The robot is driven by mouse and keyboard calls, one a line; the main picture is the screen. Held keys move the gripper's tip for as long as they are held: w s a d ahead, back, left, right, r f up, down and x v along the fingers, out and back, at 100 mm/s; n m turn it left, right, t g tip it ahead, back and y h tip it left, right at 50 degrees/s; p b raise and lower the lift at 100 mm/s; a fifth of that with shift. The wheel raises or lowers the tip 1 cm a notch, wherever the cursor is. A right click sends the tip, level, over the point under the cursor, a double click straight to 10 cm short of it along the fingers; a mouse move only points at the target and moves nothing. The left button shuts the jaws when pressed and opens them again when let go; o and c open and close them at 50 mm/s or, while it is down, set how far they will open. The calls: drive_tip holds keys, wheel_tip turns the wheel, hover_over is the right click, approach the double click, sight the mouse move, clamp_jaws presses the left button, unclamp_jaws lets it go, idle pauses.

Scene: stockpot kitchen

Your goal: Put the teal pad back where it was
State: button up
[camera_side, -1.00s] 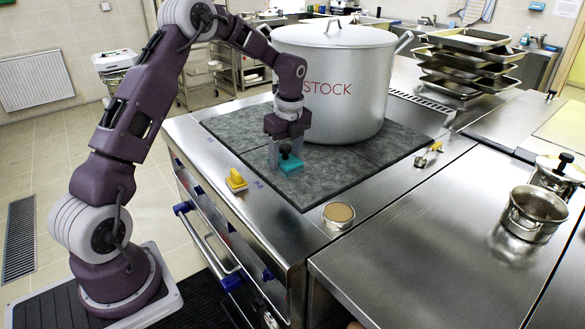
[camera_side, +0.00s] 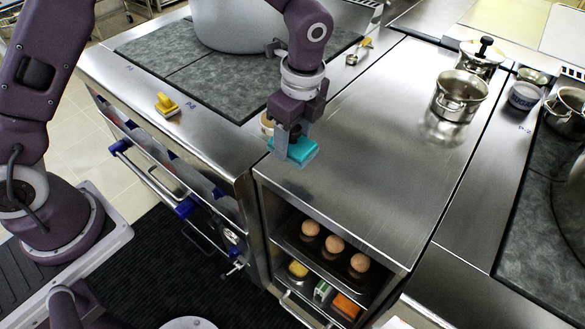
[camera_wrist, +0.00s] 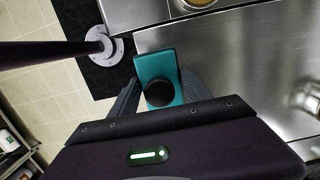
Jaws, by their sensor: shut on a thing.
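The teal pad (camera_side: 297,151), a flat block with a black knob, is in my gripper (camera_side: 290,142). The fingers are shut on it at the knob end. In the side view it is over the near left part of the steel counter (camera_side: 372,150); I cannot tell whether it touches the top. The wrist view shows the pad (camera_wrist: 154,64) between the fingers (camera_wrist: 158,92), with the black knob facing the camera and the counter's edge beneath.
A yellow pad (camera_side: 166,103) lies on the stove's front ledge. A round tan-topped container (camera_side: 266,120) is partly hidden behind my gripper. The big stockpot (camera_side: 232,28) stands on the dark cooktop. Small pots (camera_side: 460,96) stand at the right. Brown eggs (camera_side: 334,244) sit on a shelf below.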

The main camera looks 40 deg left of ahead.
sight(297, 130)
wheel_tip(297, 130, down, 7)
drive_tip(key=shift+f, duration=0.2)
drive_tip(key=shift+f, duration=0.15)
drive_tip(key=o, duration=1.5)
drive_tip(key=shift+c, duration=0.2)
drive_tip(key=r, duration=0.4)
drive_tip(key=d+r, duration=0.1)
drive_tip(key=r, duration=0.7)
drive_tip(key=shift+d+r, duration=0.15)
drive_tip(key=shift+r, duration=0.1)
